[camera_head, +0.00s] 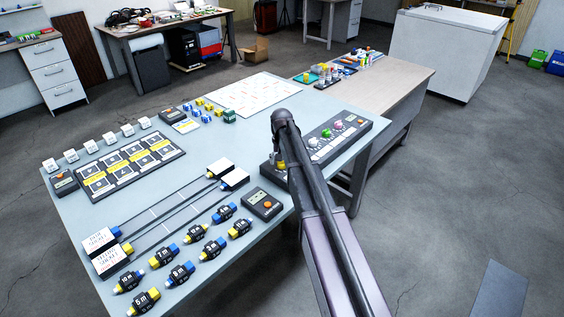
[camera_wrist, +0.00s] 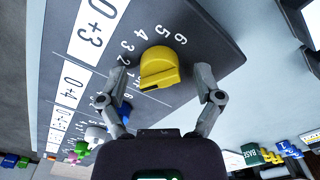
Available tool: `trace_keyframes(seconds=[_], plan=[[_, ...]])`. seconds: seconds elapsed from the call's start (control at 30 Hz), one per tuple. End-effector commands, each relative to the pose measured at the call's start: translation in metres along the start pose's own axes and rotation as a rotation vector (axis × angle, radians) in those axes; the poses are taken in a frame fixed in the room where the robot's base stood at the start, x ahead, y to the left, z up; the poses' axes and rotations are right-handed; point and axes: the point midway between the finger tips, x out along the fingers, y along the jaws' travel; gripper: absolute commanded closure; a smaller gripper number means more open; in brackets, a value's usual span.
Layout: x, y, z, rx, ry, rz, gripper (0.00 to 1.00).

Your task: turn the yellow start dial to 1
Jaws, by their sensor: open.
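The yellow start dial (camera_wrist: 160,67) shows large in the wrist view, on the dark panel, with printed numbers beside it. A dark line runs across its lower part; I cannot tell surely which number it points to. My gripper (camera_wrist: 159,73) is open, one finger on each side of the dial, with visible gaps on both sides. In the head view the dark control panel (camera_head: 361,126) lies at the table's right edge. My arm covers its left part there, so the dial and fingertips are mostly hidden.
White, pink (camera_head: 326,133) and green (camera_head: 339,124) dials stand along the same panel. A blue dial (camera_wrist: 124,112) is close beside the left finger. A grey box with an orange button (camera_head: 266,205) lies nearby. Bare floor is to the right.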

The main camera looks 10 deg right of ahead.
Motion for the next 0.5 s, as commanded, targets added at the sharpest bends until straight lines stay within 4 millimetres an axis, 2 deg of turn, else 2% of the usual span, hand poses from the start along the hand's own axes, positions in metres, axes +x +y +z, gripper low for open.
trace_keyframes(seconds=[0.5], plan=[[0.0,0.0003,-0.0001,-0.296,0.0,0.0,0.16]])
